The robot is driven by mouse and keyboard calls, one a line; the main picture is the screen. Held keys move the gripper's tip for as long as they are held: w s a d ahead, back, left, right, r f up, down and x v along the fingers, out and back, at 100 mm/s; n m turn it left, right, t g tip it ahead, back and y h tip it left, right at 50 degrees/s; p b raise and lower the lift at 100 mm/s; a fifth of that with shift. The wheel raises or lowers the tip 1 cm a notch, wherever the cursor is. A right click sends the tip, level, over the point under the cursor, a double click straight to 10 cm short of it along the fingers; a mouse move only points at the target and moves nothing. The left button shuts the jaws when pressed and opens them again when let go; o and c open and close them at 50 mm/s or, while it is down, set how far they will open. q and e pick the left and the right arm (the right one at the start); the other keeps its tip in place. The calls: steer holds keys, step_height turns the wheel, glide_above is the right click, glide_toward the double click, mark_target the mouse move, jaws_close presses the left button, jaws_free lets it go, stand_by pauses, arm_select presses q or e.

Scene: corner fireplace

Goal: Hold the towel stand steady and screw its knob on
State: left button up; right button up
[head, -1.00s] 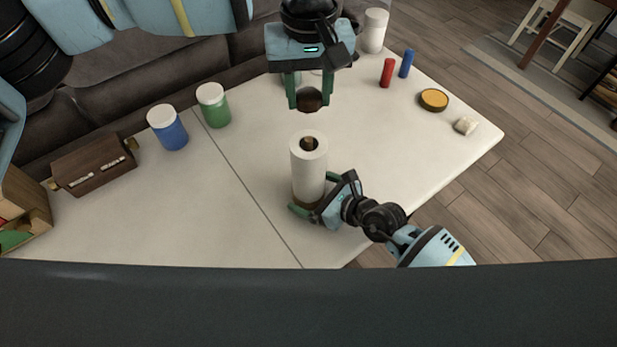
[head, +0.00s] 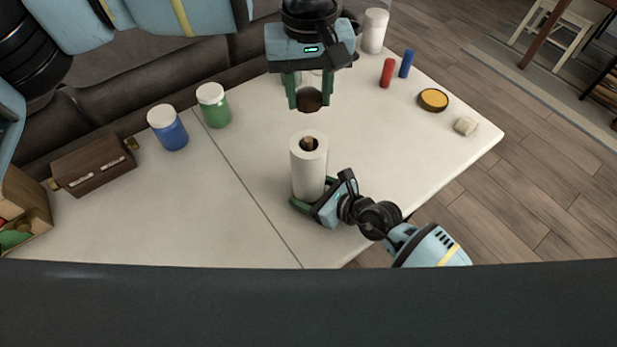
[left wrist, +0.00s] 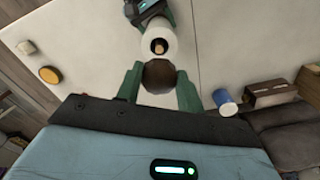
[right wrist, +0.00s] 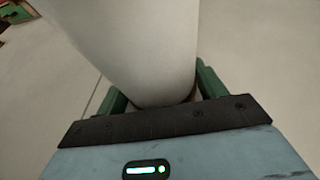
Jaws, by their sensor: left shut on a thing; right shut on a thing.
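The towel stand stands upright on the white table with a white paper roll (head: 308,172) around it, and its brown post tip (head: 309,144) shows in the roll's top hole. My right gripper (head: 312,201) is shut on the stand low down, at the roll's foot; in the right wrist view the roll (right wrist: 140,45) hides most of what the fingers hold. My left gripper (head: 309,92) is shut on the dark brown round knob (head: 309,100), behind the roll in the head view and apart from the post. The left wrist view also shows the knob (left wrist: 159,76) between the green fingers.
A blue jar (head: 168,128) and a green jar (head: 214,105) stand at the left near a brown wooden box (head: 92,165). A red cylinder (head: 387,73), blue cylinder (head: 406,64), yellow-topped tin (head: 432,99) and white container (head: 374,31) are at the right. The table beside the roll is clear.

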arm_select(q)
glide_above(309, 141)
steer(key=shift+f, duration=2.5)
steer(key=shift+f, duration=0.9)
steer(key=shift+f, duration=0.55)
